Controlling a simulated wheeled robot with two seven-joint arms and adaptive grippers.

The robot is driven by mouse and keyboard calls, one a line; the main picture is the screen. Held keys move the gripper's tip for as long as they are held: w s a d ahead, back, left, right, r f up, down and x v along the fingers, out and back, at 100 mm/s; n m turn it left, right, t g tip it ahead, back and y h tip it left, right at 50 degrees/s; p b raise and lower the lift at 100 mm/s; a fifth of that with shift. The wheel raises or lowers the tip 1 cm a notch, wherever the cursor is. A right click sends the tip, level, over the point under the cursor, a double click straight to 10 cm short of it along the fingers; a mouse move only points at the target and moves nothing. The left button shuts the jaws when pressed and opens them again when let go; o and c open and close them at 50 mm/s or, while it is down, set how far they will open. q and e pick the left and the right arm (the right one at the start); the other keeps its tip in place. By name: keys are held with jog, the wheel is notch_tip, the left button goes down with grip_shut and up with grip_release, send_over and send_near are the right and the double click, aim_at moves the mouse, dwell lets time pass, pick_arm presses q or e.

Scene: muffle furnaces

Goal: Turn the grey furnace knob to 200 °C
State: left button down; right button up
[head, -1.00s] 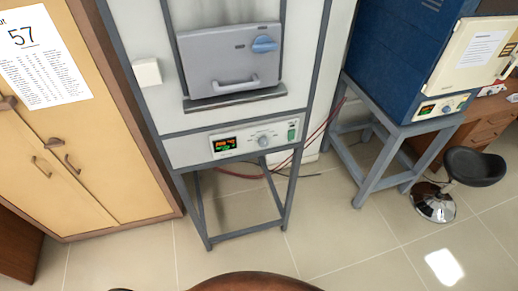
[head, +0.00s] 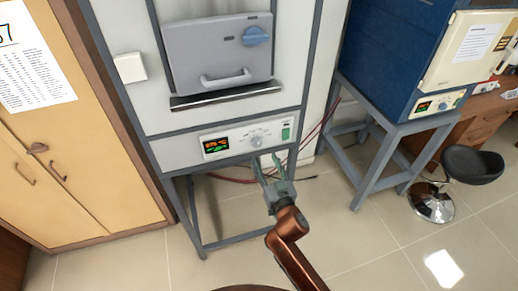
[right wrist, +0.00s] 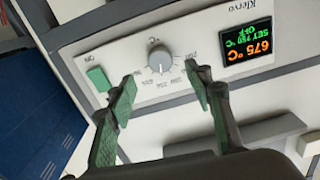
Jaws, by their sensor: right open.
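The grey furnace (head: 160,100) stands in front of me with a control panel below its door. Its grey knob (head: 257,141) sits on the panel between the display (head: 216,146) and a green switch (head: 286,133). In the right wrist view the knob (right wrist: 159,62) lies beyond and between the fingertips, untouched, with a printed scale around it. The display there (right wrist: 247,46) reads 675 °C, SET 750 °C, OFF. My right gripper (head: 267,160) is open just below the knob; its green-padded fingers also show in the right wrist view (right wrist: 162,88). My left gripper is not in view.
A blue furnace (head: 395,55) on a stand (head: 370,170) is at the right, with a black stool (head: 470,163) beside it. A wooden cabinet (head: 95,185) stands at the left. Cables run behind the grey furnace. The floor in front is open.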

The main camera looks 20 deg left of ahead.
aim_at(258, 145)
jog(key=b+x, duration=0.1)
jog(key=x, duration=0.6)
jog(key=shift+w+a, duration=0.15)
jog(key=shift+w, duration=0.05)
jog(key=shift+c, duration=0.4)
jog(key=c, duration=1.1)
